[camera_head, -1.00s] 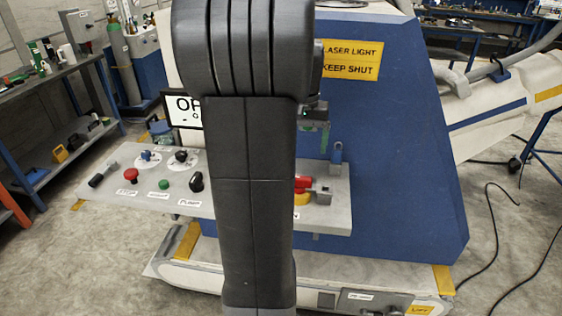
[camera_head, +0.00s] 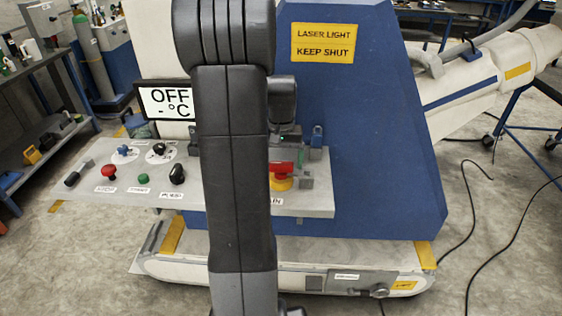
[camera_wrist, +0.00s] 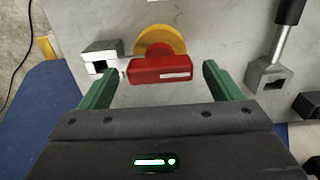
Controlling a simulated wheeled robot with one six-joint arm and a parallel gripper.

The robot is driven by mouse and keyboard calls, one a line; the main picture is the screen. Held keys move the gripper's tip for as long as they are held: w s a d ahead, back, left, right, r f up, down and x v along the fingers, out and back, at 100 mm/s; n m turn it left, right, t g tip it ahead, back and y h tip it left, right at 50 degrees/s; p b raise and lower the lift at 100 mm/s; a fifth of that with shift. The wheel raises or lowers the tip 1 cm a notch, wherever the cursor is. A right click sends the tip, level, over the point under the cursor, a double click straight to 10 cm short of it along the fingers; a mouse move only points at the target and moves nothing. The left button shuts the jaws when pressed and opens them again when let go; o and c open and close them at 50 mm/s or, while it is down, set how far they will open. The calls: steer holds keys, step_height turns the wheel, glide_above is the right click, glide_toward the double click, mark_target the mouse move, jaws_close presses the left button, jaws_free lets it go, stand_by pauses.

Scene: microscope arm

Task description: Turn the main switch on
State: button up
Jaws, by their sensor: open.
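The main switch is a red handle (camera_wrist: 160,69) on a round yellow plate (camera_wrist: 160,41), set on the grey control panel (camera_wrist: 215,35). In the wrist view my gripper (camera_wrist: 156,82) is open, its two green fingers on either side of the red handle's ends. The handle lies crosswise between the fingertips; I cannot tell whether they touch it. In the head view the red handle (camera_head: 281,168) and yellow plate (camera_head: 281,184) are partly hidden behind my arm. The display (camera_head: 168,101) reads OFF.
A grey metal hasp (camera_wrist: 101,58) stands just left of the switch in the wrist view, and a lever in a square bracket (camera_wrist: 267,76) to the right. The panel's left half has a red button (camera_head: 109,171), a green button (camera_head: 143,179) and black knobs.

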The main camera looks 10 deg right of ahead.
steer(key=shift+f, duration=0.5)
steer(key=c, duration=1.4)
